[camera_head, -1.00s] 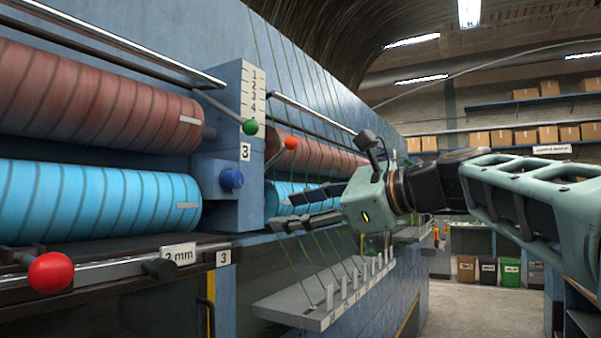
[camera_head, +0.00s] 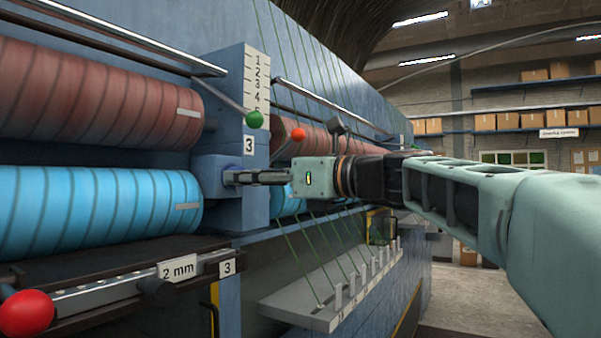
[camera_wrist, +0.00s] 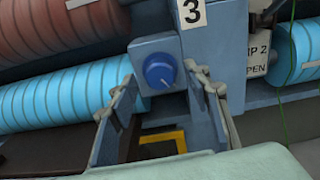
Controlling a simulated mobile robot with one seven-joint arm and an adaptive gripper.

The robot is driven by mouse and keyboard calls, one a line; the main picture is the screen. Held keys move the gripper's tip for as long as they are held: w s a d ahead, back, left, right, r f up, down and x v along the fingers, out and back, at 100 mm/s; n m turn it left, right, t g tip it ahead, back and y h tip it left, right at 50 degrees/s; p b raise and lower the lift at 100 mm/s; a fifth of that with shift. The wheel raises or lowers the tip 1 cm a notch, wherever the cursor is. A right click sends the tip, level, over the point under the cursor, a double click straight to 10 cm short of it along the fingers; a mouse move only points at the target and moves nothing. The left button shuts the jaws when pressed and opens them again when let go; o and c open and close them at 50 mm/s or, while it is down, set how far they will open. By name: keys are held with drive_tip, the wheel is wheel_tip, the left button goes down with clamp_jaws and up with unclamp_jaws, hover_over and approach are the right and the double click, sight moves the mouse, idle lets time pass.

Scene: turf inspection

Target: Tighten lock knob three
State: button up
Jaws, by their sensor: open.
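Lock knob three is a blue round knob (camera_wrist: 159,72) with a white mark, on the blue housing below the number 3 label (camera_wrist: 191,11). In the wrist view it sits between and beyond the fingertips of my gripper (camera_wrist: 163,80), which is open and empty. In the head view my gripper (camera_head: 230,178) points left at the knob housing (camera_head: 212,175), and its fingers hide the knob. The number 3 label (camera_head: 248,145) shows just above the fingers. I cannot tell whether a finger touches the knob.
A green ball lever (camera_head: 254,119) and a red-orange ball lever (camera_head: 298,134) stand close above my gripper. Red rollers (camera_head: 95,105) and blue rollers (camera_head: 90,210) lie to the left. A red ball handle (camera_head: 27,314) is at lower left. A shelf with green strands (camera_head: 300,312) juts out below.

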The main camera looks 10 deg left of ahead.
drive_tip(key=shift+x, duration=0.85)
drive_tip(key=shift+c, duration=0.5)
drive_tip(key=c, duration=1.1)
drive_tip(key=shift+o, duration=0.2)
